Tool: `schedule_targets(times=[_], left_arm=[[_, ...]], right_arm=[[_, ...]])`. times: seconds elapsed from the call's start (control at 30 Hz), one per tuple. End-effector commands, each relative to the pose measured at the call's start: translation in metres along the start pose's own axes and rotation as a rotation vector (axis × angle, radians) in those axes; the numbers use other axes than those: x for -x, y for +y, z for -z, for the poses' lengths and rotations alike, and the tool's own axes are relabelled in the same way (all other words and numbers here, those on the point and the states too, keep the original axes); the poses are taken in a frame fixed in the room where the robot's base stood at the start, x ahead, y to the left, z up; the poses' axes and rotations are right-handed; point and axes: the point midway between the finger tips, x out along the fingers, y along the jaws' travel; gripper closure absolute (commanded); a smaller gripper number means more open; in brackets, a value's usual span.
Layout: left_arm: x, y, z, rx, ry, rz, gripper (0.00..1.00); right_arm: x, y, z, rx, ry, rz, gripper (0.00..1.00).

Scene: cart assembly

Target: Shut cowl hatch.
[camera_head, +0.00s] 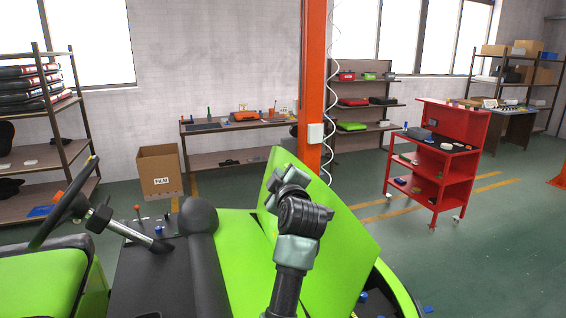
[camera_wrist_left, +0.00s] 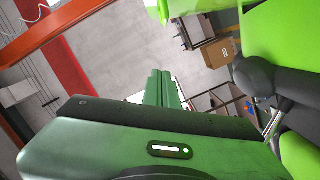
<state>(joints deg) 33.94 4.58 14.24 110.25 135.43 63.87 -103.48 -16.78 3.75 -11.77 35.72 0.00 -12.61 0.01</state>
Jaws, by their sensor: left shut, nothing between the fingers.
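The cowl hatch (camera_head: 335,262) is a bright green panel on the cart. It stands raised and tilted, with its top corner up in front of the orange post. My left gripper (camera_head: 284,184) is in front of the hatch's upper part in the head view; the wrist partly covers the panel. In the left wrist view its two green fingers (camera_wrist_left: 164,90) are together with nothing between them. Bright green cart bodywork shows at the top and right of that view. Whether the gripper touches the hatch I cannot tell. My right gripper is not in view.
The steering wheel (camera_head: 66,203) and green seat (camera_head: 45,283) are at the left, beside a black console (camera_head: 150,275). An orange post (camera_head: 313,85) stands behind the cart. A red tool trolley (camera_head: 443,165) stands at the right. Floor between trolley and cart is mostly clear.

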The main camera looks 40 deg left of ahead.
Motion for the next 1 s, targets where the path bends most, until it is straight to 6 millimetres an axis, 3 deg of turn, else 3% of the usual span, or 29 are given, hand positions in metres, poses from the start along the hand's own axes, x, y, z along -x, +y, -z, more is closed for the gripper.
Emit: schedule_targets(times=[0.2,0.53,0.7,0.87,1.0], left_arm=[[-0.009,0.003,-0.006,0.007,-0.079,0.043,1.00],[-0.073,0.002,-0.009,0.005,-0.077,0.045,1.00],[-0.102,-0.001,-0.019,0.006,-0.081,0.044,1.00],[-0.105,-0.002,-0.042,0.007,-0.078,0.043,1.00],[-0.106,-0.003,-0.052,0.008,-0.077,0.042,1.00]], right_arm=[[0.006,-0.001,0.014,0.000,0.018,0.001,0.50],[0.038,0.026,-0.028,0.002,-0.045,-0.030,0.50],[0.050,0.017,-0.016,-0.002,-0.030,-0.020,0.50],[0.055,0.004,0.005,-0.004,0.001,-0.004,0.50],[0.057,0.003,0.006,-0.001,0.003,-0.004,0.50]])
